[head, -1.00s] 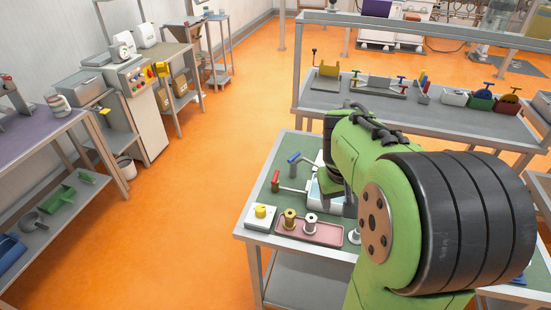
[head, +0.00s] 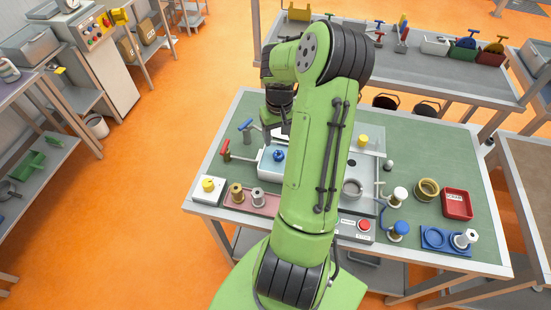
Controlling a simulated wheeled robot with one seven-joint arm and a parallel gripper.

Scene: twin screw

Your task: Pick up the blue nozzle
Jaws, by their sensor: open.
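A small blue part (head: 278,155), which looks like the blue nozzle, sits on a white and grey unit (head: 268,170) on the green-topped table. Another blue-topped piece (head: 398,229) stands at the table's front, right of my arm. My gripper (head: 282,128) is open, above the back left of the table, behind and above the small blue part. My green arm hides part of the table's middle, and the fingertips are hard to make out.
A pink tray (head: 248,207) with two spools and a yellow-knobbed box (head: 207,188) are at the front left. Red and blue handled taps stand behind. At right are a red bin (head: 457,204), a brass ring (head: 427,190) and a blue tray (head: 437,240).

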